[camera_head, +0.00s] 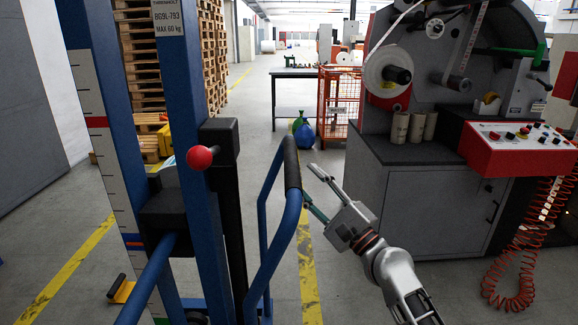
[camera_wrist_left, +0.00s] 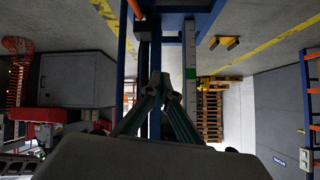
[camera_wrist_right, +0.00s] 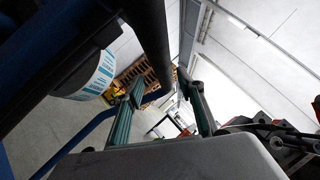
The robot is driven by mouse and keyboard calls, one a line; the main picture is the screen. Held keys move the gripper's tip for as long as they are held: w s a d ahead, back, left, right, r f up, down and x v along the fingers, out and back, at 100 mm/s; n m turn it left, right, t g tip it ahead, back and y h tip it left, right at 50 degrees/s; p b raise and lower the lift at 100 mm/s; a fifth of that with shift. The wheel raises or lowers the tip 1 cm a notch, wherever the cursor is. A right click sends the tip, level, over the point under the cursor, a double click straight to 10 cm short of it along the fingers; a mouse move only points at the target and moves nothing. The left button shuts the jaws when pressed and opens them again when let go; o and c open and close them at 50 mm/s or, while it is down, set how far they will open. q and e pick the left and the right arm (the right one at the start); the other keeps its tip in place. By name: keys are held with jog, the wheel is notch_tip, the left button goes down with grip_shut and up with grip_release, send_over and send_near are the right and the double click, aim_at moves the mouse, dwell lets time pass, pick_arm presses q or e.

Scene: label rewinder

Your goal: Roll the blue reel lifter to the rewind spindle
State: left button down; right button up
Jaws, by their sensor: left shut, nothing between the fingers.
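The blue reel lifter (camera_head: 205,130) stands close in front of me at the left, with a blue mast, a red knob and a curved blue push handle with a black grip (camera_head: 291,165). The label machine (camera_head: 430,160) stands to the right, with a white roll (camera_head: 385,75) on one black spindle and another spindle (camera_head: 460,83) beside it; I cannot tell which is the rewind spindle. My right gripper (camera_head: 313,190) is open just right of the handle. In the right wrist view the black grip runs between its spread fingers (camera_wrist_right: 160,95). My left gripper (camera_wrist_left: 160,80) is shut and empty, before the lifter's blue frame.
A red control panel (camera_head: 518,145) juts from the machine, with a coiled red hose (camera_head: 520,270) below. A table (camera_head: 295,90), a red mesh cage (camera_head: 338,105) and a blue object (camera_head: 304,135) stand behind. Pallets (camera_head: 145,60) stack at the left. Floor before the machine is clear.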

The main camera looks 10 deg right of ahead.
aim_at(290, 161)
jog(key=shift+p+x, duration=0.3)
jog(key=shift+x, duration=3.7)
jog(key=shift+s+r, duration=0.1)
jog(key=shift+r, duration=0.05)
grip_shut()
